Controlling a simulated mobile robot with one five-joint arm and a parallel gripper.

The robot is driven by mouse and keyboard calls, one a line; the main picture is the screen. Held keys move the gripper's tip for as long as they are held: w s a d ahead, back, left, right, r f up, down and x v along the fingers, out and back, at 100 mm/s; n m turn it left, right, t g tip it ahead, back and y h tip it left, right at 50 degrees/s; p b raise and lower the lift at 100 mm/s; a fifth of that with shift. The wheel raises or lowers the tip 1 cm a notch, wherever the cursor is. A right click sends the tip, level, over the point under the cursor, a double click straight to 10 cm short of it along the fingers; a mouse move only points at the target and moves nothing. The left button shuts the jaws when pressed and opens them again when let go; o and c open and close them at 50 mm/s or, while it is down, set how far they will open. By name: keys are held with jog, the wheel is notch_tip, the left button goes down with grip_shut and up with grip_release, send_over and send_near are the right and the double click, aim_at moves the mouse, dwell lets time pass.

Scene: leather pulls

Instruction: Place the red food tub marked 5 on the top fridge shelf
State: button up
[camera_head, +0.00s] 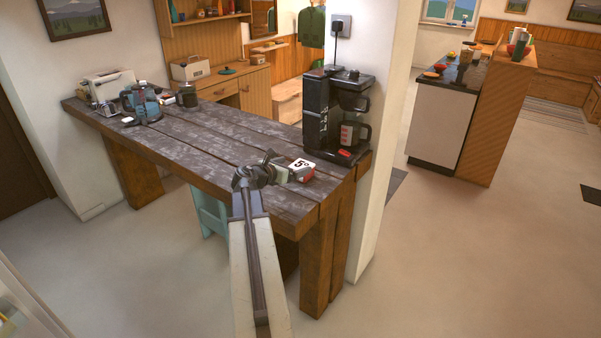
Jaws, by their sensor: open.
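The food tub marked 5 (303,166) stands on the dark wooden table, near its right front edge. Its lid is white with a black 5, and its side shows red. My gripper (285,173) is open, just left of the tub with its fingers pointing at it. I cannot tell whether the fingers touch the tub or reach around it. My arm comes in from the bottom of the view over the table's front edge. I cannot make out a fridge shelf in this view.
The wooden table (215,138) has a clear middle. A toaster (112,85) and a blue kettle (142,102) stand at its left end. Open floor (460,260) lies to the right.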

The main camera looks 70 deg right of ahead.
aim_at(301, 166)
jog(key=shift+f+b+x, duration=0.2)
jog(key=shift+b+x, duration=0.3)
jog(key=shift+x, duration=0.85)
jog(key=shift+w+d+f, duration=0.15)
jog(key=shift+f, duration=0.05)
jog(key=d+b, duration=0.1)
jog(key=d+f, duration=0.1)
jog(key=d+f+b, duration=0.1)
jog(key=shift+s+d+f+b, duration=0.15)
jog(key=shift+s+d+b, duration=0.1)
jog(key=shift+d+b, duration=0.1)
jog(key=shift+s+d, duration=0.1)
jog(key=shift+d, duration=0.15)
jog(key=shift+a, duration=0.1)
jog(key=c, duration=1.6)
